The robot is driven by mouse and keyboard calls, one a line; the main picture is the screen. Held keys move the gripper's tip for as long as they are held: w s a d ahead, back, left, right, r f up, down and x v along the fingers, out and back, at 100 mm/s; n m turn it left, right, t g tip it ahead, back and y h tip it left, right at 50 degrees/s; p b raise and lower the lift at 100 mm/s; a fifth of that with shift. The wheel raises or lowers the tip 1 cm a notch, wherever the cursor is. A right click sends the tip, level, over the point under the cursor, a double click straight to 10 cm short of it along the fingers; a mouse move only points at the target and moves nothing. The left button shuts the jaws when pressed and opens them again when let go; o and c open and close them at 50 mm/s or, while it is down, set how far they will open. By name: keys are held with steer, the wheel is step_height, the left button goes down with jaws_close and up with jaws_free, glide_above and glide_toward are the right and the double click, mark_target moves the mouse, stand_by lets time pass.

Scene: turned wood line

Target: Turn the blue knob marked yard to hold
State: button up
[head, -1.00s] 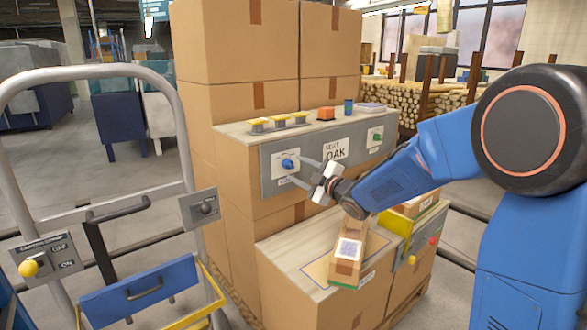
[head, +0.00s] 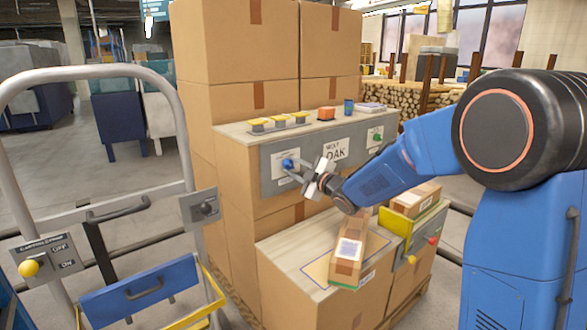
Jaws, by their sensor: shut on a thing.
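The blue knob (head: 288,164) sits on a pale plate at the left of the grey panel (head: 267,183) on the front of the box stack. My gripper (head: 291,168) reaches in from the right, its fingers around the blue knob and shut on it. The fingers hide part of the knob and part of the plate, and the plate's lettering is too small to read. A green knob (head: 377,137) sits on another pale plate at the panel's right end. A sign reading "NEXT OAK" (head: 336,151) is between them.
Yellow-topped blocks (head: 257,125), an orange block (head: 326,113) and a blue cup (head: 348,106) stand on the ledge above the panel. Cartons (head: 349,250) lie on the lower box below my arm.

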steer(key=m, duration=0.4)
steer(key=shift+m, duration=0.4)
steer(key=m, duration=0.4)
steer(key=shift+f+m, duration=0.1)
steer(key=shift+m, duration=0.2)
steer(key=m, duration=0.4)
steer(key=shift+s+a, duration=0.1)
steer(key=shift+m, duration=2.3)
steer(key=o, duration=1.1)
steer(key=shift+c, duration=0.2)
